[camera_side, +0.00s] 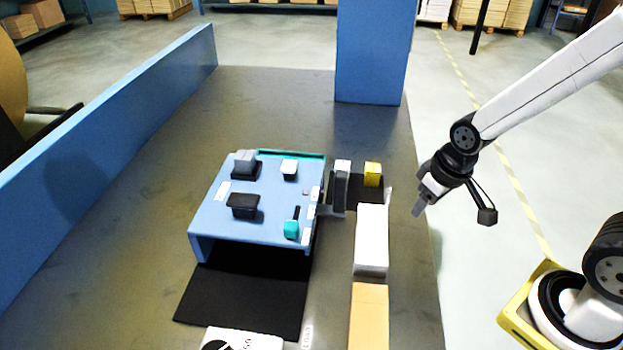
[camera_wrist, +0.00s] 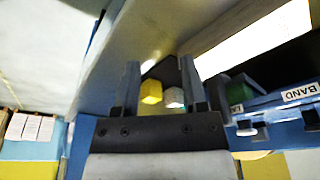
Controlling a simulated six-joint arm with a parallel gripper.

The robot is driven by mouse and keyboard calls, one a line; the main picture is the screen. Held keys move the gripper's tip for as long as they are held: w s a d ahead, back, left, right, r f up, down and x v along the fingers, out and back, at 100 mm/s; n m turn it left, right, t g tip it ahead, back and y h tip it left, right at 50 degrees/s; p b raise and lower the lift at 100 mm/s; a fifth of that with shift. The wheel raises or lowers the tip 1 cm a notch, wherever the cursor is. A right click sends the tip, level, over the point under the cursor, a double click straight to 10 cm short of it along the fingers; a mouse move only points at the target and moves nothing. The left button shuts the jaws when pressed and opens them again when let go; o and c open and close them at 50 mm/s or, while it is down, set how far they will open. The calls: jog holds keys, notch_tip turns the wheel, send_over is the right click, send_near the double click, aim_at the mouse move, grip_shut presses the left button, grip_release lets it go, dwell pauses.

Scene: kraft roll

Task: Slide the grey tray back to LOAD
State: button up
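My gripper (camera_side: 421,207) hangs just off the right edge of the table, apart from everything on it. In the wrist view its two fingers (camera_wrist: 160,88) stand apart with nothing between them. A grey upright piece (camera_side: 341,183) stands right of the blue station, beside a dark base (camera_side: 366,197) bearing a yellow block (camera_side: 373,174). I cannot tell for sure whether this is the grey tray. The wrist view shows the yellow block (camera_wrist: 151,92) and a pale block (camera_wrist: 174,97) beyond the fingers. A strip with small lettering (camera_side: 307,335) lies at the front; I cannot read it surely.
The blue station (camera_side: 265,208) carries black knobs and a teal lever, with a black mat (camera_side: 245,298) in front. A white box (camera_side: 371,240) and a tan box (camera_side: 369,312) stand in line on the right. A blue wall (camera_side: 110,150) and a blue column (camera_side: 372,55) border the table.

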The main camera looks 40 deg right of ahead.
aim_at(342, 173)
jog(key=shift+o, duration=0.6)
jog(key=shift+w+a+r, duration=0.15)
jog(key=shift+w, duration=0.25)
jog(key=w+a+r+n, duration=0.2)
jog(key=w, duration=0.2)
jog(key=w+a+r+n+g, duration=0.1)
jog(key=w+a+r+n, duration=0.1)
jog(key=w+a+n, duration=0.1)
jog(key=w+a+r+n+g, duration=0.1)
jog(key=w+a+r+n, duration=0.1)
jog(key=w, duration=0.3)
jog(key=shift+w+a+r+n, duration=0.1)
jog(key=shift+w+a+n, duration=0.1)
jog(key=shift+a+n, duration=0.45)
jog(key=shift+w+a+r+n+g, duration=0.25)
jog(key=shift+w+a+g, duration=0.05)
jog(key=shift+a, duration=0.05)
jog(key=shift+f, duration=0.1)
jog(key=shift+f, duration=3.8)
grip_shut()
